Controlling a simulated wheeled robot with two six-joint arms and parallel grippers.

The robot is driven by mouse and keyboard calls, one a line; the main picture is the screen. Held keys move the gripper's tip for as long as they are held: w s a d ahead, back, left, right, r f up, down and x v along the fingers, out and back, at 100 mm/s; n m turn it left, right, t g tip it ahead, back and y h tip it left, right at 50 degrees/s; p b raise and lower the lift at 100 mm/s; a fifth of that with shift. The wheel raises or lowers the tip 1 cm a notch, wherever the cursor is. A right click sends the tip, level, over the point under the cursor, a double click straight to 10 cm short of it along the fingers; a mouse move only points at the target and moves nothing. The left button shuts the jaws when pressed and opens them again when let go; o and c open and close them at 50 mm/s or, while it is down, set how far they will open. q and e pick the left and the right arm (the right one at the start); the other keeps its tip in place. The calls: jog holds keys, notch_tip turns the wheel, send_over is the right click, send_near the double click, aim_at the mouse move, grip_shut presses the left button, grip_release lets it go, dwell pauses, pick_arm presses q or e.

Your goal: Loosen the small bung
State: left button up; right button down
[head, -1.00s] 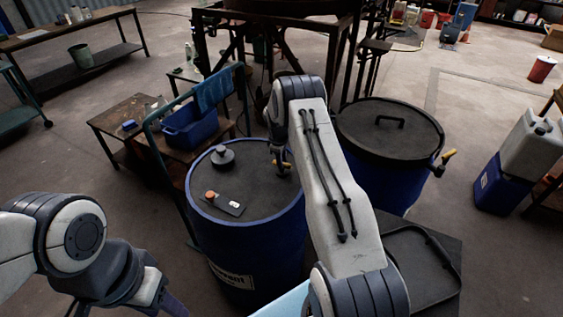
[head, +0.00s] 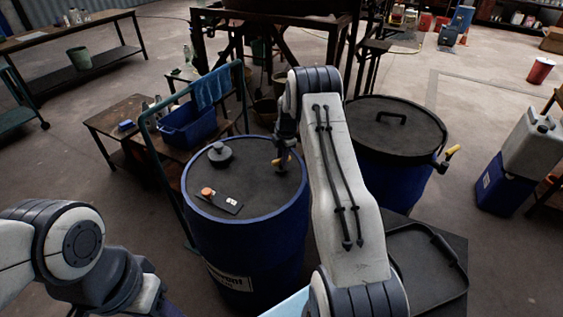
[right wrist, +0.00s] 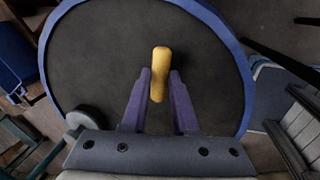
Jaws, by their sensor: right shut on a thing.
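A blue drum (head: 262,215) with a dark top stands in front of me. My right gripper (right wrist: 160,77) is over the right part of this top, shut on a yellow bar-like handle (right wrist: 159,88). The handle also shows at the gripper tip in the head view (head: 281,162). I cannot make out the small bung; the gripper and handle may hide it. A large dark round bung (head: 220,154) sits on the far left part of the top and also shows in the right wrist view (right wrist: 86,121). My left arm is at lower left, its gripper almost wholly cut off.
A dark device with an orange knob (head: 220,201) lies on the drum top. A lidded second drum (head: 392,128) stands close at the right. A blue bin (head: 188,126) sits at the left behind a green rail (head: 150,145). A black tray (head: 425,270) is at lower right.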

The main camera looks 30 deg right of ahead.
jog(key=n+b, duration=0.2)
jog(key=n, duration=0.1)
jog(key=shift+f+n+y, duration=0.2)
jog(key=shift+n+y, duration=0.1)
jog(key=shift+r+n+y+b, duration=0.1)
jog(key=shift+n+y+b, duration=0.2)
jog(key=shift+n+b, duration=0.95)
jog(key=shift+n, duration=0.25)
jog(key=c, duration=0.7)
grip_release()
jog(key=shift+d, duration=0.1)
jog(key=shift+r, duration=0.1)
jog(key=shift+d+r, duration=0.1)
jog(key=shift+r, duration=0.45)
jog(key=b+v, duration=0.1)
jog(key=v, duration=0.8)
jog(key=shift+r, duration=0.15)
